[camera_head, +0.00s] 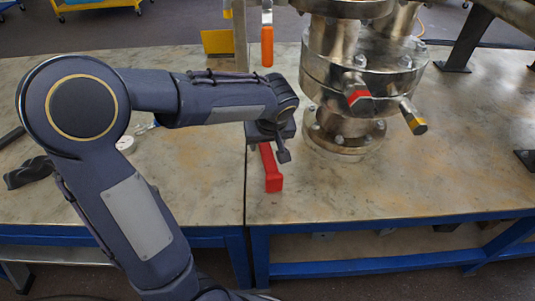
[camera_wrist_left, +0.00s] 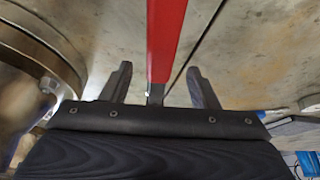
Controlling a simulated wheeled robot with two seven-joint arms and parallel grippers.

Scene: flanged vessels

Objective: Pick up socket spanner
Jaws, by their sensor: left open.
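A red bar-shaped tool (camera_head: 271,170), which I take to be the socket spanner, lies on the table near the seam between two table tops. Its far part is hidden under my left gripper (camera_head: 269,152) in the head view. In the left wrist view the red bar (camera_wrist_left: 165,35) runs between the two fingers of my left gripper (camera_wrist_left: 159,70), with a grey metal part at its near end. The fingers are open, with a gap on each side of the bar. My right gripper is not in view.
A flanged metal vessel (camera_head: 345,75) with red and yellow tipped fittings stands close on the right. An orange handle (camera_head: 267,46) hangs behind the gripper. A dark object (camera_head: 28,172) and a small round gauge (camera_head: 125,143) lie at the left. The front right table top is clear.

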